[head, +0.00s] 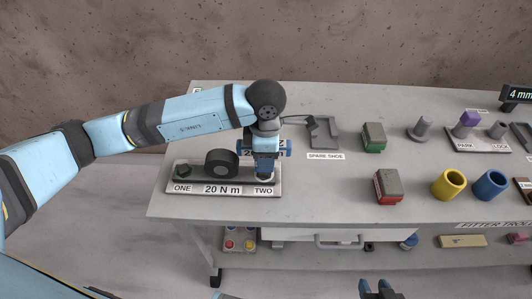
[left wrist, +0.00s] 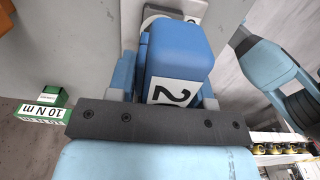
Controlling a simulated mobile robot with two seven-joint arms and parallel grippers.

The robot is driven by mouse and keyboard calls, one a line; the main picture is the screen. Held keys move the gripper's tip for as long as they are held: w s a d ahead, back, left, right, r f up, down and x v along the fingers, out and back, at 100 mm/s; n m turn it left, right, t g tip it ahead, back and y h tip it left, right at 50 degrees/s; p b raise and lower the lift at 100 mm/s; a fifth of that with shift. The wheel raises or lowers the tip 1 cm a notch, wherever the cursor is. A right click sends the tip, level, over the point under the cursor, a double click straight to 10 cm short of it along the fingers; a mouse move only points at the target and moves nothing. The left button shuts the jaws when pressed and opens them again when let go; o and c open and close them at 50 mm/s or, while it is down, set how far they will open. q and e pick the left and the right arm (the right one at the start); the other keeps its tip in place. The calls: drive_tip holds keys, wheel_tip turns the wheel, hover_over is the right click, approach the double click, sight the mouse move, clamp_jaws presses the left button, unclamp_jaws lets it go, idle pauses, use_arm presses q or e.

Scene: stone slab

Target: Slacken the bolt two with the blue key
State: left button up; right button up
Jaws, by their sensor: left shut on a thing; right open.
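My left gripper (head: 266,156) is shut on the blue key (left wrist: 182,50), pointing down over the TWO end of the plate. The key is a blue block with a white label "2" in the left wrist view; parts of it show beside the gripper in the head view (head: 288,148). Its lower end is over the bolt two position, and the bolt is hidden. I cannot tell how far the key sits on it. The plate (head: 222,190) reads ONE, 20 N m and TWO. Dark bolt one (head: 183,170) stands at its left. My right gripper (head: 379,291) is open and empty at the bottom edge.
A black wheel (head: 221,163) stands on the plate between the bolts. To the right are the SPARE SHOE piece (head: 324,132), a green block (head: 374,137), a red block (head: 388,186), a yellow ring (head: 449,184) and a blue ring (head: 490,185). The bench front middle is clear.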

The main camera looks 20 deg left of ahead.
use_arm(q)
drive_tip(key=shift+r, duration=0.1)
drive_tip(key=shift+r+p, duration=1.1)
drive_tip(key=shift+r, duration=1.3)
